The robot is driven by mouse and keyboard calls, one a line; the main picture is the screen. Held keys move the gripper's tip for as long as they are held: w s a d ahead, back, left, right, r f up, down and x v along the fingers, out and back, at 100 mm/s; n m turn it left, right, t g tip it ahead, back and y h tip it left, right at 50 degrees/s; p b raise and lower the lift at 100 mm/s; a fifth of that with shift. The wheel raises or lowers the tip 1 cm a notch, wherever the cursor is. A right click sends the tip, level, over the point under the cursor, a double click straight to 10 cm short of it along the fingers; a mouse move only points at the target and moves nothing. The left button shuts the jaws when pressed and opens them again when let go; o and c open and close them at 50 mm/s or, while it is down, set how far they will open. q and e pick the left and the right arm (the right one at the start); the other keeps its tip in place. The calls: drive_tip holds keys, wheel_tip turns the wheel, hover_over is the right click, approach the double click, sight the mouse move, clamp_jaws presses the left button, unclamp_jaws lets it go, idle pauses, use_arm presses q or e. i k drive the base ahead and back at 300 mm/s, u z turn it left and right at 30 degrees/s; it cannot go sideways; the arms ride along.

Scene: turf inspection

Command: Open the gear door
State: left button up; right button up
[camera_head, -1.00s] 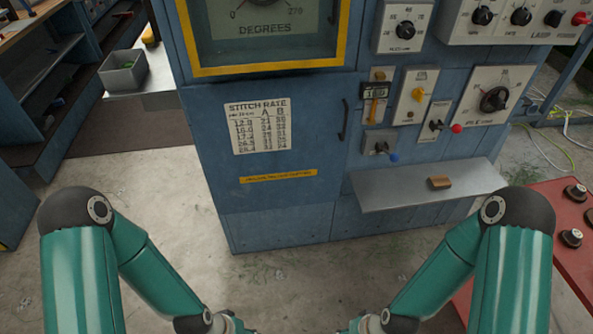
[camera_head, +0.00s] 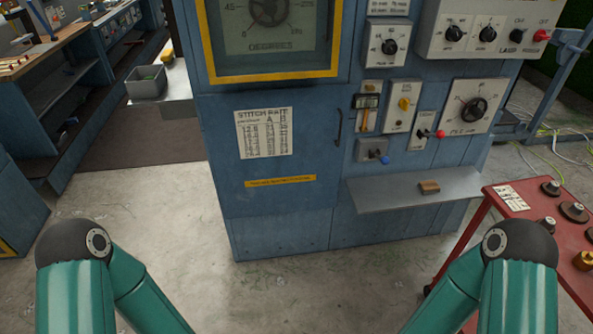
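The blue machine cabinet (camera_head: 215,215) stands ahead. Its lower front has a door panel (camera_head: 270,215) with a stitch rate chart (camera_head: 264,133), a yellow label strip (camera_head: 281,181) and a dark vertical handle (camera_head: 339,127) near its right edge. The panel looks shut. No words on it that I can read name it as the gear door. My two arms come in at the lower left and lower right, well short of the cabinet. Both grippers are below the picture and hidden.
A grey shelf (camera_head: 400,194) with a small brown block (camera_head: 429,188) juts out right of the door, below knobs and switches. A red table (camera_head: 503,222) with several round parts stands at right. Workbenches and a grey bin (camera_head: 147,86) are at left. The floor (camera_head: 150,215) before the cabinet is clear.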

sight(273, 151)
drive_tip(key=u, duration=0.15)
drive_tip(key=i, duration=0.9)
drive_tip(key=u, duration=0.7)
drive_tip(key=k, duration=0.8)
drive_tip(key=z, duration=0.6)
drive_tip(key=i, duration=0.75)
drive_tip(key=z, duration=0.05)
